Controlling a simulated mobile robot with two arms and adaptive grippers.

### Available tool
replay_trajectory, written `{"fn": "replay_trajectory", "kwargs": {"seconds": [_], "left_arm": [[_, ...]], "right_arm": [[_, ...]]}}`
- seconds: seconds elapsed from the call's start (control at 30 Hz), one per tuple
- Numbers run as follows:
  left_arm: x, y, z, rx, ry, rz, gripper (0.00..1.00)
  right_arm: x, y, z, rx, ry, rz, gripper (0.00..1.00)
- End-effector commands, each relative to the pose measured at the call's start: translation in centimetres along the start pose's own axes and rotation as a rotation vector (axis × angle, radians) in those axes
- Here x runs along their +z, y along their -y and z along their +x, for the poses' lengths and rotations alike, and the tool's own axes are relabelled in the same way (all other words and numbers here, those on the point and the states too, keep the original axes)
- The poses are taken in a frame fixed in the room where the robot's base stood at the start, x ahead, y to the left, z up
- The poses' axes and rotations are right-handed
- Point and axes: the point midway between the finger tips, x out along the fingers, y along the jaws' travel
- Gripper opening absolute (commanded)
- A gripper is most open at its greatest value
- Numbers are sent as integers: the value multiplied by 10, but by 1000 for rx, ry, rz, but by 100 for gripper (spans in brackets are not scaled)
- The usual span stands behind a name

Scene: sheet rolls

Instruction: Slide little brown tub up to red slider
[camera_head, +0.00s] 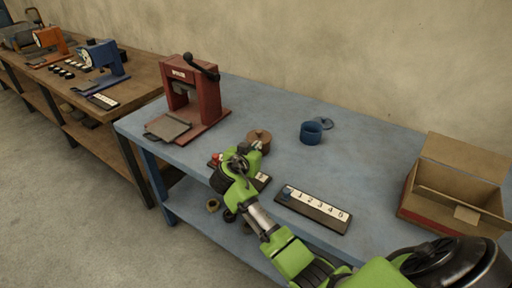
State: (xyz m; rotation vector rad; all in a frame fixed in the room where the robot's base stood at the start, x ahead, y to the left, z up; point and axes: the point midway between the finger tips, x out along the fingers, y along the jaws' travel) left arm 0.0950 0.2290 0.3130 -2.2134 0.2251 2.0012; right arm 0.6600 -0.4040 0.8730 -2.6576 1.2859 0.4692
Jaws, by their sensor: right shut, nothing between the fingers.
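The little brown tub (259,136) stands upright on the blue table, just behind my right gripper. The red slider (216,159) sits at the left end of a dark strip (263,181) that is mostly hidden by my right gripper and wrist. My right gripper (257,147) is shut with nothing in it, its fingertips at the near side of the brown tub. I cannot tell whether they touch it. The red slider is left of the gripper and the tub. My left gripper is not in view.
A red press (194,98) stands at the table's left end. A numbered strip (322,212) with a blue slider (287,191) lies near the front edge. An open cardboard box (418,207) stands at the right.

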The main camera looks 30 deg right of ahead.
Motion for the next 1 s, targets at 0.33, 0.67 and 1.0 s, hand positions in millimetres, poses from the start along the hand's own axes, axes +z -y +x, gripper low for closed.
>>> {"fn": "replay_trajectory", "kwargs": {"seconds": [0.33, 0.67, 1.0], "left_arm": [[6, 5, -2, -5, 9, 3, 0], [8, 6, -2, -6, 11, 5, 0], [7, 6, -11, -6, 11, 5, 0]], "right_arm": [[7, 1, -17, -3, 3, -1, 0], [10, 0, -28, 0, 0, -1, 0], [-5, 0, -31, 0, 0, -1, 0]]}}
